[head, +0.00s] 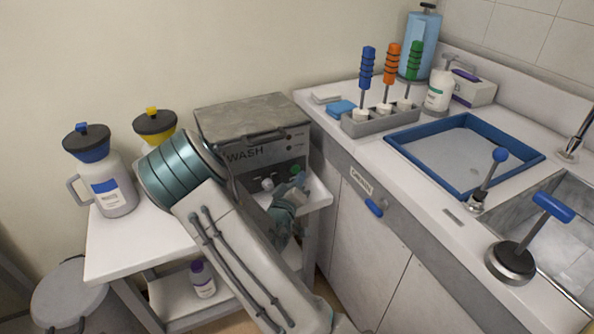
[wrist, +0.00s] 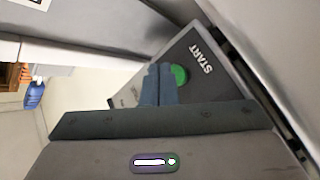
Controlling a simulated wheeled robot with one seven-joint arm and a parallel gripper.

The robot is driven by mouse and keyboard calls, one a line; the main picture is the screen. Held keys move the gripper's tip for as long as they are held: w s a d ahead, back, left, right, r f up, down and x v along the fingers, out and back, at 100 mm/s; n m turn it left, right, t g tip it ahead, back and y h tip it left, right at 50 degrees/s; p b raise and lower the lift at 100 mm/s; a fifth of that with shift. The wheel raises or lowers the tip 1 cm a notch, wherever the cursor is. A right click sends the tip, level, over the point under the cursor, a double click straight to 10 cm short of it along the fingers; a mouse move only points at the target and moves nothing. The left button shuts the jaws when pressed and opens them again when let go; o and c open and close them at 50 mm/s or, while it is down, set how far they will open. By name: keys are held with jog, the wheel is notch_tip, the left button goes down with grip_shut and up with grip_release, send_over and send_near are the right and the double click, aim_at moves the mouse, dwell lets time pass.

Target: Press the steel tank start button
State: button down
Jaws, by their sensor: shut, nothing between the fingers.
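The steel wash tank (head: 243,152) stands on the white side table with its lid down and a control panel on its front. The green start button (head: 295,170) sits on that panel. In the wrist view the green button (wrist: 180,75) shows beside the word START, partly hidden by a fingertip. My gripper (head: 298,180) is in front of the panel, just below the button in the head view. Its fingers (wrist: 159,75) are shut and empty, with the tips close beside the button. I cannot tell whether they touch it.
The white side table (head: 125,250) also holds two waste jugs, one with a blue funnel (head: 110,190). The counter cabinet (head: 350,215) stands close to the right of the tank. A blue-rimmed tray (head: 400,150) and a bottle brush rack (head: 365,127) are on the counter.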

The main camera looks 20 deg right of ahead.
jog(key=shift+w, duration=0.1)
jog(key=shift+w, duration=0.3)
jog(key=shift+w, duration=0.5)
dwell(0.6)
dwell(0.3)
jog(key=shift+s, duration=0.9)
jog(key=shift+s+d+b, duration=0.1)
jog(key=shift+s+b, duration=0.35)
jog(key=shift+s, duration=2.1)
